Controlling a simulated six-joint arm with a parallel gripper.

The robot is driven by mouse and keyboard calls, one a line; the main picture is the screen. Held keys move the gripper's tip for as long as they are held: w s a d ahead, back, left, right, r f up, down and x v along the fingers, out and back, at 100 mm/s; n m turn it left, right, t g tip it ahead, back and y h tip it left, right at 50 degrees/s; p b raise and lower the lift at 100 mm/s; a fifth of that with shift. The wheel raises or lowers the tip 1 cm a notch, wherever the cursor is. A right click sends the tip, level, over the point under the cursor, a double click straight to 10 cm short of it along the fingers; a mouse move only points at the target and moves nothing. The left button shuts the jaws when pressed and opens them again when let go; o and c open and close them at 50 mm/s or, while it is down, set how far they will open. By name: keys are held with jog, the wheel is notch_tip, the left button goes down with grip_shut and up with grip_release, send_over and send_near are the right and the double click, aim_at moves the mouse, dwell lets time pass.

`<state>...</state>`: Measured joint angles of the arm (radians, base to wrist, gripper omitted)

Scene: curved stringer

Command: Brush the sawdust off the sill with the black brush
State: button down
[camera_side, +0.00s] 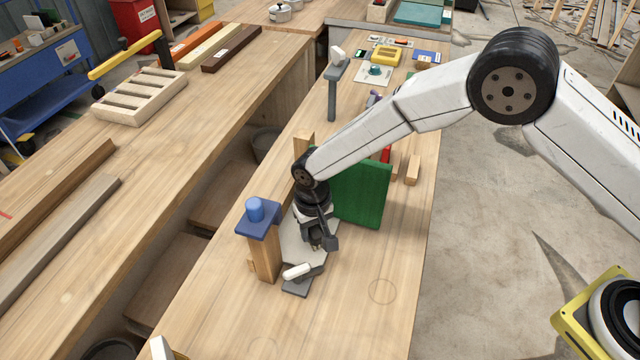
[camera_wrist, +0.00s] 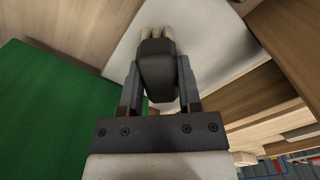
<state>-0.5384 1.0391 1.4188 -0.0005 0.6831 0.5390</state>
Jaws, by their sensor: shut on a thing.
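My gripper (camera_wrist: 158,95) is shut on the black brush (camera_wrist: 157,68), with one finger on each side of its dark body. The pale bristles point away from me, over a pale grey surface (camera_wrist: 215,45) that looks like the sill. In the side view my gripper (camera_side: 318,240) points down over this pale grey surface (camera_side: 291,248), between the blue-topped post and the green panel. The brush is hard to tell from the dark fingers there. I cannot tell whether the bristles touch the surface. I cannot make out any sawdust in either view.
A green panel (camera_side: 362,192) stands close behind my gripper. A wooden post with a blue top (camera_side: 258,220) stands to the left. A white-and-grey piece (camera_side: 297,271) lies in front. A grey hammer-like tool (camera_side: 332,90) stands farther back. The bench's front right is clear.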

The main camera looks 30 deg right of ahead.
jog(key=shift+s+a, duration=0.6)
jog(key=shift+s, duration=0.05)
jog(key=shift+w+d, duration=1.7)
notch_tip(320, 180, up, 8)
jog(key=shift+s+r, duration=0.1)
jog(key=shift+s, duration=0.05)
